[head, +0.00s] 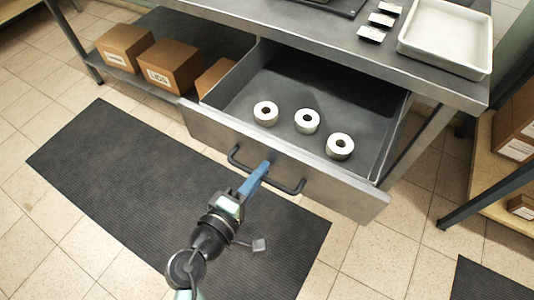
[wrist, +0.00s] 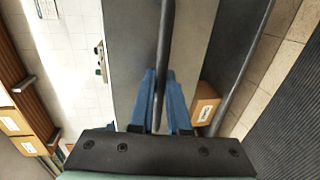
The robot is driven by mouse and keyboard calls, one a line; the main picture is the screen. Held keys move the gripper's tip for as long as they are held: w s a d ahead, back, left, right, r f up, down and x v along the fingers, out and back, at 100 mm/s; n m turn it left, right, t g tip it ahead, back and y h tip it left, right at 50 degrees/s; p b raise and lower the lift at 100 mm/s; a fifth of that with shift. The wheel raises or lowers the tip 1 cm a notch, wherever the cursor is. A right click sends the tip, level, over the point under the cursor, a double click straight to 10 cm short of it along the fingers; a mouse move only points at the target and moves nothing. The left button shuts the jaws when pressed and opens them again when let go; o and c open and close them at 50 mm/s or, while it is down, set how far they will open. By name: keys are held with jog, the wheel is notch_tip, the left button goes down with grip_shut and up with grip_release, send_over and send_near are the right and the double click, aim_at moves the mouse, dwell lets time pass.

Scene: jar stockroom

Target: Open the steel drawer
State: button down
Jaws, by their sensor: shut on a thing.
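The steel drawer (head: 276,160) under the steel table is pulled well out, and its inside shows. Three white rolls lie in it: a left one (head: 265,113), a middle one (head: 307,121) and a right one (head: 340,146). The drawer's dark bar handle (head: 294,187) runs across its front. My gripper (head: 264,168) is at the middle of the handle, with its blue fingers shut on the bar. In the wrist view my gripper (wrist: 160,110) has the handle bar (wrist: 166,45) between its two blue fingers. The fingers hide part of the bar.
Cardboard boxes (head: 168,66) stand on the lower shelf to the left. A white tray (head: 445,40) and small labelled pieces (head: 381,19) sit on the tabletop. A dark ribbed mat (head: 110,165) covers the floor before the drawer. A shelf with boxes (head: 518,125) stands at right.

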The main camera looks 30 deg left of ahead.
jog(key=shift+s, duration=0.25)
jog(key=c, duration=1.2)
grip_release()
jog(key=shift+o, duration=0.2)
jog(key=v, duration=1.3)
jog(key=shift+p, duration=0.3)
jog(key=shift+w, duration=0.1)
